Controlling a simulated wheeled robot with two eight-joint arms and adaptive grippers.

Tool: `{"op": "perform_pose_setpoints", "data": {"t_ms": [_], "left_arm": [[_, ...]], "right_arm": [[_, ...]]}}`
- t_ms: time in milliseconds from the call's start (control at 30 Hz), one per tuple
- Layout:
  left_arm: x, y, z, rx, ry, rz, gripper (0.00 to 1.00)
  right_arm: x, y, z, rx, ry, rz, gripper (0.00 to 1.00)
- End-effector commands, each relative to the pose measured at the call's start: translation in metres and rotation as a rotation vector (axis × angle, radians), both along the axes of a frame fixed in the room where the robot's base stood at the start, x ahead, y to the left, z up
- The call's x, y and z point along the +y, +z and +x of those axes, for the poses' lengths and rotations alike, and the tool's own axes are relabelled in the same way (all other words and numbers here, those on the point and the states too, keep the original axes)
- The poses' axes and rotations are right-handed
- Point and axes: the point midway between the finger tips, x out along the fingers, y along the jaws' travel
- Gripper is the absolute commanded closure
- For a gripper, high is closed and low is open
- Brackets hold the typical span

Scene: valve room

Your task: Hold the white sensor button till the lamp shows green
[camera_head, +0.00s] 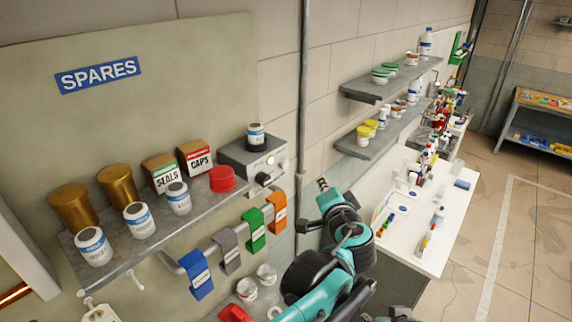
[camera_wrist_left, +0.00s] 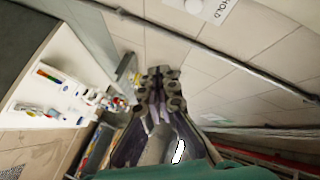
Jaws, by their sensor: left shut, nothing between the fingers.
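My left gripper (camera_head: 322,184) is shut and empty, its fingertips pointing up in front of the block wall to the right of the vertical pipe. In the left wrist view my left gripper (camera_wrist_left: 160,76) also shows shut, with nothing between the fingers. A white round part, seemingly the sensor button (camera_wrist_left: 194,6), sits on the wall at the top edge of that view, beside a label reading HOLD (camera_wrist_left: 218,10). The fingertips are apart from it. The button is not clear in the head view. I cannot make out a green lamp.
A vertical pipe (camera_head: 304,90) runs beside my arm. A spares shelf (camera_head: 120,262) with jars and boxes is at left, near a grey box (camera_head: 238,155) with a small pale-yellow light (camera_head: 270,160). Two wall shelves (camera_head: 372,92) and a white bench (camera_head: 455,215) stand right.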

Motion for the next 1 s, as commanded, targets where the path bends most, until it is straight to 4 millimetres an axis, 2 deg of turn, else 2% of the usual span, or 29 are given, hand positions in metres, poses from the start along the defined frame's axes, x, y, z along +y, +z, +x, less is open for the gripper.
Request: {"op": "perform_pose_setpoints", "data": {"t_ms": [167,633,1000], "left_arm": [[0.01,0.0,0.007,0.0,0.002,0.0,1.0],[0.06,0.0,0.043,0.001,0.003,0.001,1.0],[0.072,0.0,0.052,0.001,0.001,0.0,1.0]], "right_arm": [[0.0,0.001,0.0,0.0,0.0,0.0,0.6],[0.0,0.001,0.0,0.0,0.0,0.0,0.6],[0.0,0.0,0.0,0.0,0.0,0.0,0.6]]}}
